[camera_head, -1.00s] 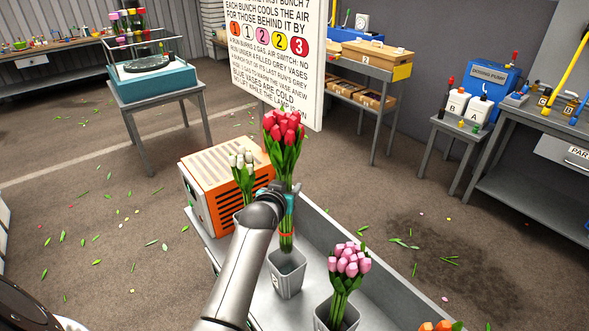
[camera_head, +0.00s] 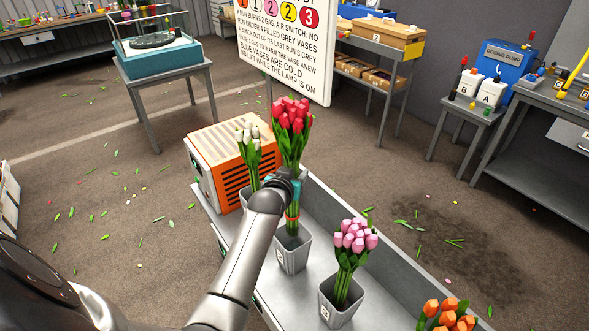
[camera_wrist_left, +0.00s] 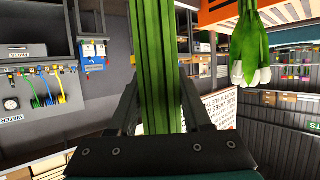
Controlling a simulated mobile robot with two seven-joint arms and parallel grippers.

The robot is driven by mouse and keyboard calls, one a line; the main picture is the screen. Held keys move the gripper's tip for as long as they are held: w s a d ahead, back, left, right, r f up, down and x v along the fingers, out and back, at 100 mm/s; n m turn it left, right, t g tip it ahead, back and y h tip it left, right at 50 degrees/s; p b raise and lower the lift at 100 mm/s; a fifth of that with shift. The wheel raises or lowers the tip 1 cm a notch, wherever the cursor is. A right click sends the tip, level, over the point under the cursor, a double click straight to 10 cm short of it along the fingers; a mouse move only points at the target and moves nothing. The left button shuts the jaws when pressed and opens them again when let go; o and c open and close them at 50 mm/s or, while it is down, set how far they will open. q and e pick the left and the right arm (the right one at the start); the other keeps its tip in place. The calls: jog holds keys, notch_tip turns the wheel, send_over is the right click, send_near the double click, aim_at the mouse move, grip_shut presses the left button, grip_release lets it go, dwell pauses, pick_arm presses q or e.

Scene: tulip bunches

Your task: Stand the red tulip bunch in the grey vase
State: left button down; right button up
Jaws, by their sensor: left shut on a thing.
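The red tulip bunch (camera_head: 291,118) is upright, with an orange-red band low on its stems. My left gripper (camera_head: 291,186) is shut around its green stems. In the left wrist view, the stems (camera_wrist_left: 160,55) run between the two fingers of the left gripper (camera_wrist_left: 161,112). The grey vase (camera_head: 293,254) stands on the grey bench directly below the bunch. The stem ends are at the vase's mouth and seem to reach just inside; how deep, I cannot tell. My right gripper is not in view.
White tulips (camera_head: 248,150) stand close behind left, also in the left wrist view (camera_wrist_left: 250,50). An orange slatted box (camera_head: 225,160) is behind them. Pink tulips (camera_head: 351,240) in another grey vase (camera_head: 340,305) stand at front right, with orange tulips (camera_head: 448,314) beyond.

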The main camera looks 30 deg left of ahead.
aim_at(294, 220)
pick_arm(q)
jog(key=shift+f+b, duration=5.8)
jog(key=shift+f, duration=2.65)
jog(key=shift+f+b, duration=0.35)
jog(key=shift+f, duration=0.05)
grip_release()
jog(key=shift+f, duration=0.1)
jog(key=shift+s+d+r+p, duration=0.15)
jog(key=shift+s+r+p, duration=0.15)
jog(key=shift+s, duration=0.2)
jog(key=p+v, duration=0.4)
jog(key=v, duration=1)
